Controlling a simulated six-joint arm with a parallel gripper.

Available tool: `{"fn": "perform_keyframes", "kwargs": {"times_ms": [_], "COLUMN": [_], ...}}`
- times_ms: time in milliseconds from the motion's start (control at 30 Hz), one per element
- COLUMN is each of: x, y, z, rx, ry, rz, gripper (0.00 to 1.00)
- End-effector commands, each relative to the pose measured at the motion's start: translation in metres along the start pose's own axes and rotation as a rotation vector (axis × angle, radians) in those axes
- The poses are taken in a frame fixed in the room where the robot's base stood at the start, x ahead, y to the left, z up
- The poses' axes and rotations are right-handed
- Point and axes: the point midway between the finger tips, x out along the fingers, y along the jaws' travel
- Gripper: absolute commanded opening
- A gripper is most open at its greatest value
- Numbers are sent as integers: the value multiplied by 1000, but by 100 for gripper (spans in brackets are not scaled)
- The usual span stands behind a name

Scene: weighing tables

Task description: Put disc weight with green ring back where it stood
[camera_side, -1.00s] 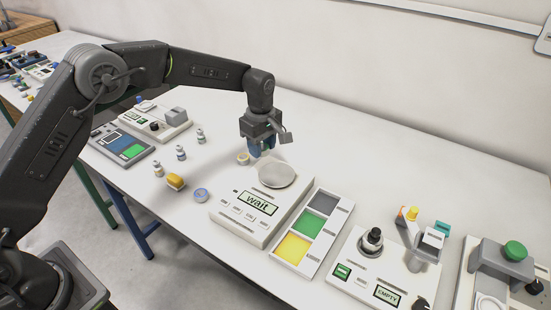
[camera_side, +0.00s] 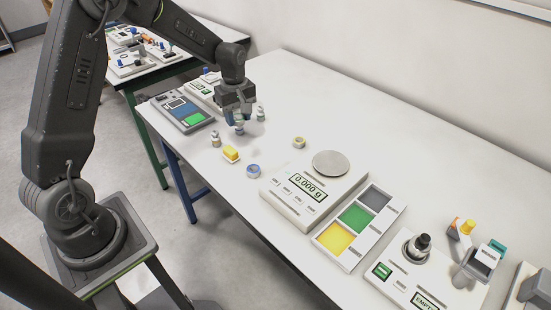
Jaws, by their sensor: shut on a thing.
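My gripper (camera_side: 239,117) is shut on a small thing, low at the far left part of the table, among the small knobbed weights. The thing is mostly hidden by the fingers. No disc weight with a green ring shows elsewhere, so I take it to be that one, but I cannot make out its ring. A disc weight with a blue ring (camera_side: 253,171) and one with a yellow-orange ring (camera_side: 299,142) lie on the table. The scale (camera_side: 284,196) reads 0.000 g and its round pan (camera_side: 331,163) is empty.
Knobbed weights (camera_side: 215,139) (camera_side: 261,114) stand close to my gripper, with a yellow block (camera_side: 231,153) nearer. A grey device with a green panel (camera_side: 183,112) lies left. A tray with grey, green and yellow fields (camera_side: 357,217) is right of the scale. The table behind the scale is clear.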

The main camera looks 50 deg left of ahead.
Motion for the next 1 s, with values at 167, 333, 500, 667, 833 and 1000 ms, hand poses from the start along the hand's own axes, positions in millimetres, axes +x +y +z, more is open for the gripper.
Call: {"fn": "perform_keyframes", "kwargs": {"times_ms": [167,333,500,667,833,1000], "x": [12,34,56,69,75,95], "y": [-1,24,48,64,69,68], "z": [5,32,59,76,81,81], "rx": [4,8,5,3,0,-1], "ry": [-1,-1,0,0,0,-1], "rz": [0,-1,-1,1,1,-2], "gripper": [8,8,8,8,8,8]}}
